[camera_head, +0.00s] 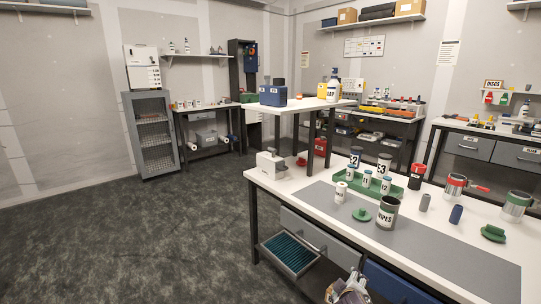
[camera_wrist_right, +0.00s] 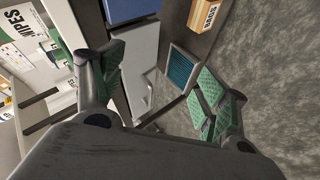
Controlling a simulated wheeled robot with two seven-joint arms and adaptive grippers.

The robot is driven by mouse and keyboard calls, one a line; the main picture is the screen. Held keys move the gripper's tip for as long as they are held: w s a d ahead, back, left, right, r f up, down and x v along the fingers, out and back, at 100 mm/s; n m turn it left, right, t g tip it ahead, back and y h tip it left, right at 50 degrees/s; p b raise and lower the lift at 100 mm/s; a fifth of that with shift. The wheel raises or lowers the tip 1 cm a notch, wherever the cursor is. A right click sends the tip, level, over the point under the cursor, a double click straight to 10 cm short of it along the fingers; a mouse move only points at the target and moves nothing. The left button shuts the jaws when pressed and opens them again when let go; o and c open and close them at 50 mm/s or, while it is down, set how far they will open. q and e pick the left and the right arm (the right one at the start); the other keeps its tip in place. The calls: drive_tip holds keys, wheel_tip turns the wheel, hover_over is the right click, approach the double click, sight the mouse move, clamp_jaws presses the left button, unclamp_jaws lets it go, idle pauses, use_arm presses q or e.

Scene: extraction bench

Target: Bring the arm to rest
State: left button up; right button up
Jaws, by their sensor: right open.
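My right gripper (camera_wrist_right: 160,65) shows in the wrist view, with its two green-padded fingers spread wide and nothing between them. Its fingers hang beside the front of the bench, over the drawers and the floor. The white-topped bench (camera_head: 272,182) stands at the lower right of the head view. My left gripper is in neither view.
A green tray (camera_head: 397,191) holds several small jars. The carpet at left is clear.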

drive_tip(key=s+a+f+m+g+y+p, duration=0.2)
drive_tip(key=s+a+f+m+g+p, duration=0.15)
drive_tip(key=s+f, duration=1.05)
drive_tip(key=s+a+f+m+g+y+p, duration=0.25)
drive_tip(key=s+f+g+p, duration=0.25)
drive_tip(key=s+f, duration=0.85)
use_arm(q)
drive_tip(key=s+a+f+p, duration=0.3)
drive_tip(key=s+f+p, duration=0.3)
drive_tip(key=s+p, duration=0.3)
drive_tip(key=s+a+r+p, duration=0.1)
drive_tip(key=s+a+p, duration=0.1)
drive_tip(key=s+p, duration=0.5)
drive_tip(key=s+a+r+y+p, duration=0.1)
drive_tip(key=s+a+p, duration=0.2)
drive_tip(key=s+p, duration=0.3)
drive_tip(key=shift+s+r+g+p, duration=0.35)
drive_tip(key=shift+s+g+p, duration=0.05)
drive_tip(key=shift+p, duration=0.6)
use_arm(e)
drive_tip(key=s+d, duration=0.3)
drive_tip(key=s, duration=0.8)
drive_tip(key=s+d+r, duration=0.1)
drive_tip(key=s+d, duration=0.3)
drive_tip(key=s, duration=0.8)
drive_tip(key=shift+d+r+n+h, duration=0.25)
drive_tip(key=shift+n+h, duration=0.05)
drive_tip(key=shift+h, duration=0.05)
